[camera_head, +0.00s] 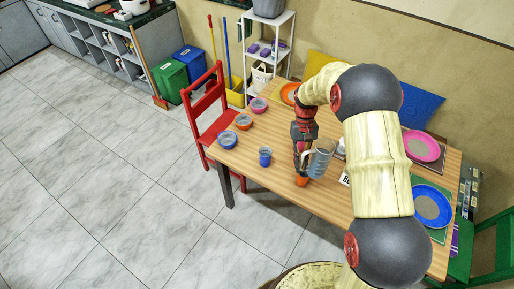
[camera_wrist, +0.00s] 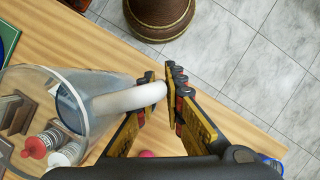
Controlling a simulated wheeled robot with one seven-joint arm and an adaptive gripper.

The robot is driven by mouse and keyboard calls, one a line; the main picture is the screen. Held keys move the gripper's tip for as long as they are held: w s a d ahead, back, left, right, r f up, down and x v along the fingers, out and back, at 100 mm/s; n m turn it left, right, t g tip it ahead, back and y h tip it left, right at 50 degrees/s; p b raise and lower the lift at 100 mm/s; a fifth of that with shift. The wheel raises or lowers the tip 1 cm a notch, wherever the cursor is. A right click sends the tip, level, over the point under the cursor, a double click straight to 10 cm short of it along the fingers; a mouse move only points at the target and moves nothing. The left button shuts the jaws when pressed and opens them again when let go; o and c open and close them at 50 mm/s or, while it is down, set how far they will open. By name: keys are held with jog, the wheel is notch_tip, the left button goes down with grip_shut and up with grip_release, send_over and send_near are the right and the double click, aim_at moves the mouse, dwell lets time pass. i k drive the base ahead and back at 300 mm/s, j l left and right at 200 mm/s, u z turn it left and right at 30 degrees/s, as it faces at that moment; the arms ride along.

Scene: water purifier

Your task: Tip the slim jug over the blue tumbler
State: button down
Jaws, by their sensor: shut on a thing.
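The slim jug (camera_head: 320,160) is clear and greyish, with a pale handle (camera_wrist: 125,101). My gripper (camera_head: 301,160) is shut on this handle, and the jug's body is to its right in the head view. The jug leans slightly there and appears to be above the table. In the wrist view my gripper (camera_wrist: 163,88) has its fingers on either side of the handle, and the clear jug wall (camera_wrist: 35,85) fills the left. The blue tumbler (camera_head: 265,157) stands upright on the table, left of my gripper and apart from the jug.
An orange object (camera_head: 301,181) is on the table just below my gripper. Several bowls, including a blue-rimmed one (camera_head: 228,140), line the table's left end. A red chair (camera_head: 209,112) stands there. Plates (camera_head: 433,206) are at right. The wooden table (camera_head: 258,181) is bare near the tumbler.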

aim_at(265, 152)
jog(key=i+j, duration=0.1)
jog(key=j, duration=0.25)
jog(key=i+j+z, duration=0.1)
jog(key=j, duration=0.25)
jog(key=i+j, duration=0.1)
jog(key=j, duration=0.25)
jog(key=i+j+z, duration=0.1)
jog(key=j, duration=0.25)
jog(key=i+j+z, duration=0.1)
jog(key=i, duration=0.3)
jog(key=i+j+z, duration=0.1)
jog(key=i+j, duration=0.25)
jog(key=i+l, duration=0.1)
jog(key=i, duration=0.15)
